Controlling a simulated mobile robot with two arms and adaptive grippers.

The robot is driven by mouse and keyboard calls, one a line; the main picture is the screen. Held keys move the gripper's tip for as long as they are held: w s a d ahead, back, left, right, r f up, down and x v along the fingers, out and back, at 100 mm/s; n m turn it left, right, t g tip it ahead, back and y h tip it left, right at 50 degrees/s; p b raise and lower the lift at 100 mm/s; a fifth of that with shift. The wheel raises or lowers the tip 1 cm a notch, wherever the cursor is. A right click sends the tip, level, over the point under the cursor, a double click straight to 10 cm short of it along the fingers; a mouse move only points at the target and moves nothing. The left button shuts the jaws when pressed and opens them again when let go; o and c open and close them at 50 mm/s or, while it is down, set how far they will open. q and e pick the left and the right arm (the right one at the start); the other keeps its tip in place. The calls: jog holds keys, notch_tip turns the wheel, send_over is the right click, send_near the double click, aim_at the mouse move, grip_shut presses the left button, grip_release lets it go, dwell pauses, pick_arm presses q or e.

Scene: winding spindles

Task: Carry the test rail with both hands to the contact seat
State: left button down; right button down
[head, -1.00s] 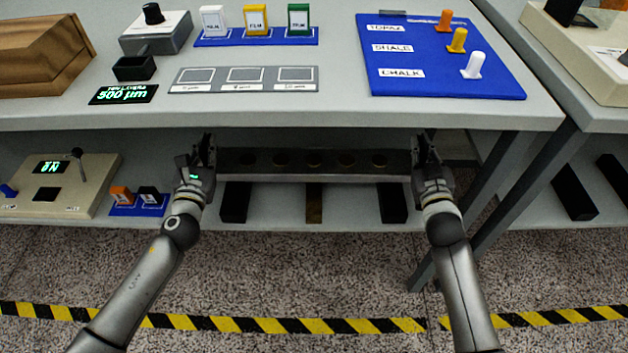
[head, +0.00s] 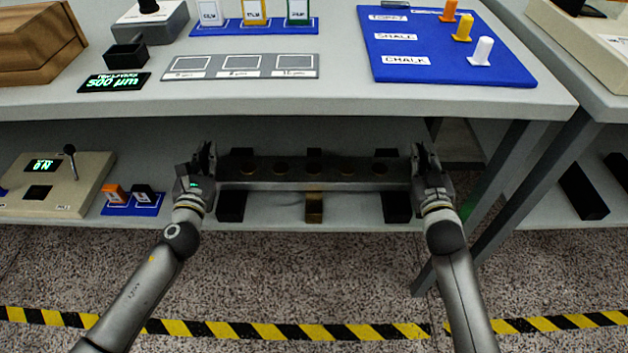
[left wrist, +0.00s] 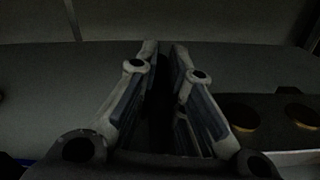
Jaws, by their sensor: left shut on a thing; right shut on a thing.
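The test rail (head: 314,186) is a long grey bar with a dark top and several round brass contacts. It is level in the head view, under the overhanging upper shelf. My left gripper (head: 206,162) is shut on its left end and my right gripper (head: 424,164) is shut on its right end. Part of the rail shows at the right of the left wrist view (left wrist: 284,115), beside the left fingers (left wrist: 163,60). Below and behind the rail are dark blocks (head: 231,206) (head: 397,207) and a brass middle block (head: 314,207), likely the contact seat. The rail partly hides them; I cannot tell whether it touches them.
On the lower shelf, a beige switch box (head: 60,185) and a blue tray (head: 134,205) stand left. A table leg (head: 500,190) stands close to the right.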

pick_arm(q)
jog(key=c, duration=1.9)
grip_release()
jog(key=shift+f, duration=0.15)
pick_arm(e)
jog(key=c, duration=1.9)
grip_release()
jog(key=shift+d+r, duration=0.1)
pick_arm(q)
jog(key=o, duration=0.3)
pick_arm(e)
jog(key=o, duration=0.3)
pick_arm(q)
jog(key=shift+o, duration=0.4)
jog(key=shift+s, duration=4.05)
pick_arm(e)
jog(key=shift+o, duration=0.4)
jog(key=shift+s, duration=0.15)
jog(key=s, duration=1.1)
jog(key=shift+s, duration=0.4)
